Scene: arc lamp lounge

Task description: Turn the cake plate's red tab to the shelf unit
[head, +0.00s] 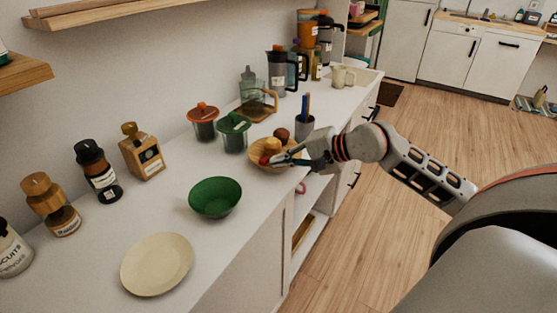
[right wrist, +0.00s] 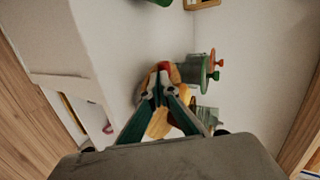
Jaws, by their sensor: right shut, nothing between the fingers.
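The round tan-yellow cake plate (head: 257,150) stands on the white counter, with brown and yellow items on it. Its red tab (head: 264,160) shows at the near left of the plate, pointing toward the green bowl. The red tab also shows just past the fingertips in the right wrist view (right wrist: 165,67). My right gripper (head: 280,160) reaches in from the right, low over the plate; its shut, empty fingers are close to the tab. I cannot tell whether they touch it. The gripper hides part of the plate. My left gripper is out of view.
A green bowl (head: 215,197) and a pale plate (head: 157,264) are nearer on the counter. Lidded red (head: 204,123) and green (head: 234,132) jars stand behind the cake plate; a grey cup (head: 305,127) with utensils is at its right. Open shelves (head: 304,236) show under the counter.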

